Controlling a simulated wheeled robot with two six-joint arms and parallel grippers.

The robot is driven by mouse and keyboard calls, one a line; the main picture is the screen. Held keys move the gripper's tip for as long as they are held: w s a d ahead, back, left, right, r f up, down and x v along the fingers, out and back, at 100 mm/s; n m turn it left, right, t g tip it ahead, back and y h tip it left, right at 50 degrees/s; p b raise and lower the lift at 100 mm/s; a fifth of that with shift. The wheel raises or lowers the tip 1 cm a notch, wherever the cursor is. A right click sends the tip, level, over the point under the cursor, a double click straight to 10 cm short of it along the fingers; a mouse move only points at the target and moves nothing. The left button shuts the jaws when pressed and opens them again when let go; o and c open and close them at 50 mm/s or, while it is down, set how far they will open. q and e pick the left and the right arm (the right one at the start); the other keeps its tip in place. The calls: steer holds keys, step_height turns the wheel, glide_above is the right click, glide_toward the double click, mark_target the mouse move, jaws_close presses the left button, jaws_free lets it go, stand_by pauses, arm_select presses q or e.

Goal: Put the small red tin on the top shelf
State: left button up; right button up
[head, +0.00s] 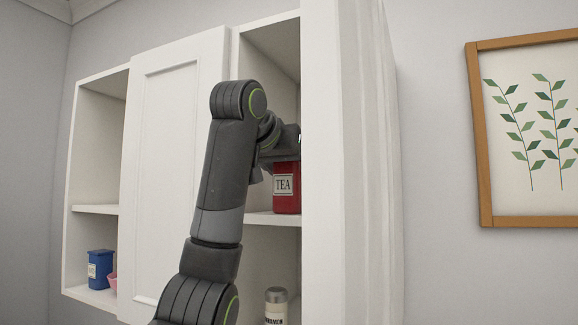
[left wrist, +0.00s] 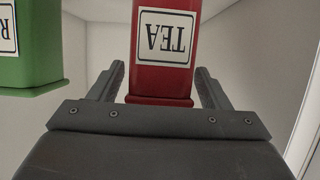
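The small red tin (head: 287,188), labelled TEA, stands upright in the upper compartment of the right open cupboard section. Its base appears to be on the shelf board (head: 272,219). My left gripper (left wrist: 160,80) is at the tin, with one finger on each side of it. In the left wrist view the red tin (left wrist: 163,75) appears upside down between the fingers. A gap shows beside the left finger; the right fingertip is very close to the tin. The fingers look open around it. In the head view my arm hides most of this gripper. My right gripper is out of view.
A green tin (left wrist: 30,45) stands close beside the red one in the left wrist view. An open white door (head: 345,150) borders the compartment on the right. A jar (head: 276,305) is below. A blue tin (head: 100,268) and pink cup (head: 113,282) are at lower left.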

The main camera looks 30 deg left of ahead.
arm_select(q)
steer(key=shift+r, duration=0.1)
steer(key=shift+r, duration=0.2)
steer(key=b+v, duration=1)
steer(key=v, duration=0.2)
steer(key=shift+w+f, duration=0.1)
stand_by(0.5)
